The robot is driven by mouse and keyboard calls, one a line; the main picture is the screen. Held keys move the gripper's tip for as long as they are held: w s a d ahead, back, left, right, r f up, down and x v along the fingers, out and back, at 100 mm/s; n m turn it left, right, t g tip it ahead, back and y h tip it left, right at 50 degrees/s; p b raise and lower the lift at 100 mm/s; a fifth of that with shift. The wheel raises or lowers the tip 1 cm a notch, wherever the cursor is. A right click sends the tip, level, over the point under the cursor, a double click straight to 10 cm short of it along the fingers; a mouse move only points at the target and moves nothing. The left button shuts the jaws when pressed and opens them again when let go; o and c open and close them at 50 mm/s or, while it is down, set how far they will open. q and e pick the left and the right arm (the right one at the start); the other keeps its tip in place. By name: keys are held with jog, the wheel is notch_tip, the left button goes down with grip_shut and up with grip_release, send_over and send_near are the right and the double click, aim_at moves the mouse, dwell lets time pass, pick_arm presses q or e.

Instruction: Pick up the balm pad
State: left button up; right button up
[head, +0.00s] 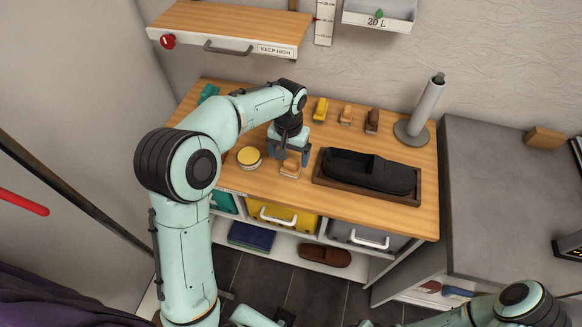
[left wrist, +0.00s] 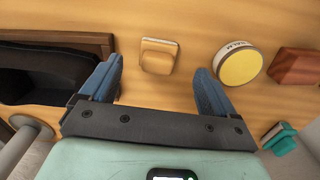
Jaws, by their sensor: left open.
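A small tan pad (head: 290,169), which I take to be the balm pad, lies on the wooden bench top near its front edge. In the left wrist view the pad (left wrist: 158,55) sits between and just beyond the fingertips, with clear wood around it. My left gripper (head: 292,157) is open above the pad, its blue fingers either side and apart from it. The fingers also show in the left wrist view (left wrist: 160,76). A round tin with a yellow lid (head: 249,157) stands to the pad's left; its side lettering (left wrist: 238,63) is partly readable.
Yellow, tan and brown blocks (head: 372,121) stand behind, beside a grey upright post (head: 425,105). A reddish-brown block (left wrist: 297,66) lies beyond the tin. A shelf (head: 230,24) overhangs the back.

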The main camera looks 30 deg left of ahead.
aim_at(290, 163)
pick_arm(q)
jog(key=shift+w+f, duration=0.2)
jog(key=shift+f, duration=2.95)
jog(key=c, duration=1.1)
